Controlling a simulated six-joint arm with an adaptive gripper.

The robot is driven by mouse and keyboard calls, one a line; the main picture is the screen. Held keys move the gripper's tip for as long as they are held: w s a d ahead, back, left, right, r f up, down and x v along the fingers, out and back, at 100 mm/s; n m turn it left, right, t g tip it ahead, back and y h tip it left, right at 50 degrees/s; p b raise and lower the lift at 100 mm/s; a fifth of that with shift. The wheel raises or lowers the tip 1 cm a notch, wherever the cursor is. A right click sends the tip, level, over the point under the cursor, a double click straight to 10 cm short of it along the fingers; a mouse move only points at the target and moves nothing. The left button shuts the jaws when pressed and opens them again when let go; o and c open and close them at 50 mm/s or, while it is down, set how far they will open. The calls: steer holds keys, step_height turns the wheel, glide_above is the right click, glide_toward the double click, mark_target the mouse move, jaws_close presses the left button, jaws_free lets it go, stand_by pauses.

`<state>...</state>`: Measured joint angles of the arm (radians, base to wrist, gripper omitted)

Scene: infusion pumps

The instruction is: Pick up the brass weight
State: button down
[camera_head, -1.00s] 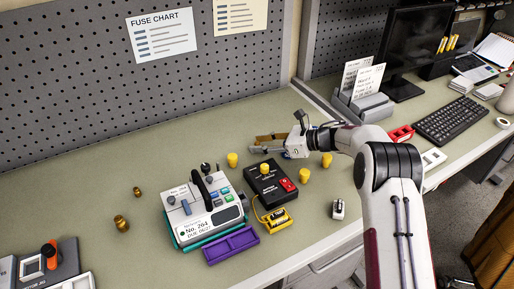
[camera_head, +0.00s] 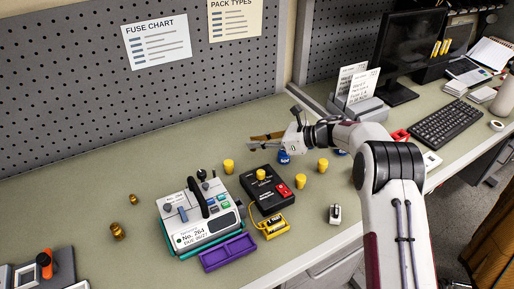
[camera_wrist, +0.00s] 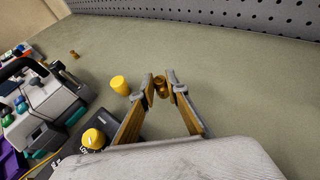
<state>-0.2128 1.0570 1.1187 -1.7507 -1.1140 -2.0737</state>
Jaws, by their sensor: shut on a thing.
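My gripper (camera_head: 252,142) reaches left over the bench, beyond the black box. In the wrist view its two fingertips (camera_wrist: 160,84) are closed on a small brass weight (camera_wrist: 160,88), which stands out between them above the bench top. In the head view the held weight is too small to make out. Two more brass weights stand on the bench at the left, a larger one (camera_head: 118,231) and a smaller one (camera_head: 133,199), well apart from my gripper.
A white pump (camera_head: 205,217), a purple tray (camera_head: 229,252) and a black box with a red switch (camera_head: 266,188) stand below my gripper in the picture. Yellow caps (camera_head: 229,166) and a blue one (camera_head: 284,157) are near. The pegboard (camera_head: 80,100) rises behind. The bench left of my gripper is clear.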

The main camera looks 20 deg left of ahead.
step_height(320, 180, up, 7)
steer(key=shift+f, duration=0.2)
steer(key=shift+w, duration=0.15)
stand_by(0.7)
